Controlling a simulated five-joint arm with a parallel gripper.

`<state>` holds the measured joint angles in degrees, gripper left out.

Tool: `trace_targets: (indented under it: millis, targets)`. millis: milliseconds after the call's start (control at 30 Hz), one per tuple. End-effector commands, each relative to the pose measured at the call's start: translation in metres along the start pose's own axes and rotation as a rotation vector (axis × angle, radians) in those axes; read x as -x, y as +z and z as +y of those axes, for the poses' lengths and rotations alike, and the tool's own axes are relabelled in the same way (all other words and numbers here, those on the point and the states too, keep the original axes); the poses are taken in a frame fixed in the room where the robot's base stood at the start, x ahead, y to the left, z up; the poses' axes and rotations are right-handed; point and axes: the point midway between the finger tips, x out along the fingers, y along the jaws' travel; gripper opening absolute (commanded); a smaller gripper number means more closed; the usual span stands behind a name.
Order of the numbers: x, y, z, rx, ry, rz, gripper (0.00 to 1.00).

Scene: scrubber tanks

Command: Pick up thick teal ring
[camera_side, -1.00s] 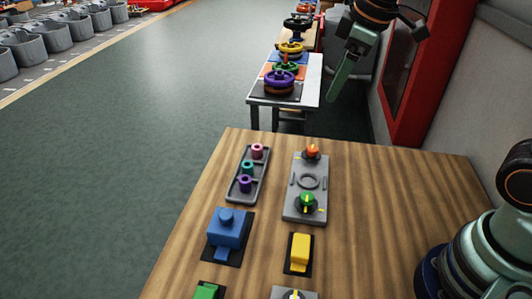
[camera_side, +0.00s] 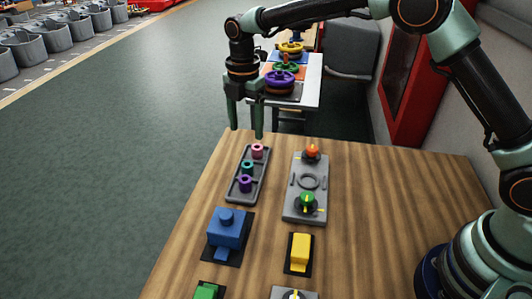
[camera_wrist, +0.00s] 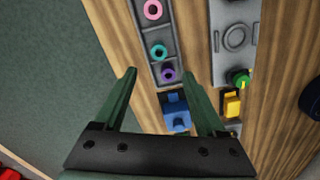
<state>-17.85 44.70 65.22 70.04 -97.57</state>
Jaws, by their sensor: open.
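The thick teal ring (camera_side: 247,166) sits in the middle of a narrow grey tray (camera_side: 236,195), between a pink ring (camera_side: 257,151) and a purple ring (camera_side: 245,184). In the wrist view the teal ring (camera_wrist: 158,52) shows its round hole from above, ahead of the fingertips. My gripper (camera_side: 246,133) is open and empty, its fingers pointing down above the tray's far end in the side view. In the wrist view my gripper (camera_wrist: 162,78) has its two green fingers well apart, with the purple ring between and beyond their tips.
A grey panel (camera_side: 313,180) with an orange knob (camera_side: 312,152) and a green knob (camera_side: 306,202) lies right of the tray. A blue block (camera_side: 227,232) and a yellow block (camera_side: 299,250) stand nearer. Bare wood surrounds them.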

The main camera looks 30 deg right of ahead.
Motion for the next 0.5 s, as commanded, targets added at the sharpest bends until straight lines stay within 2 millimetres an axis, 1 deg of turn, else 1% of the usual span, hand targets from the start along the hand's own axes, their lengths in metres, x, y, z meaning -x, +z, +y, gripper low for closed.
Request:
trace_targets:
  millis: [300,400,500]
  targets:
    - [-0.051,-0.001,-0.001,0.002,-0.006,0.001,0.73]
    - [-0.061,0.0,-0.001,0.001,-0.004,0.0,0.73]
    - [-0.067,0.0,0.0,0.001,-0.002,0.0,0.73]
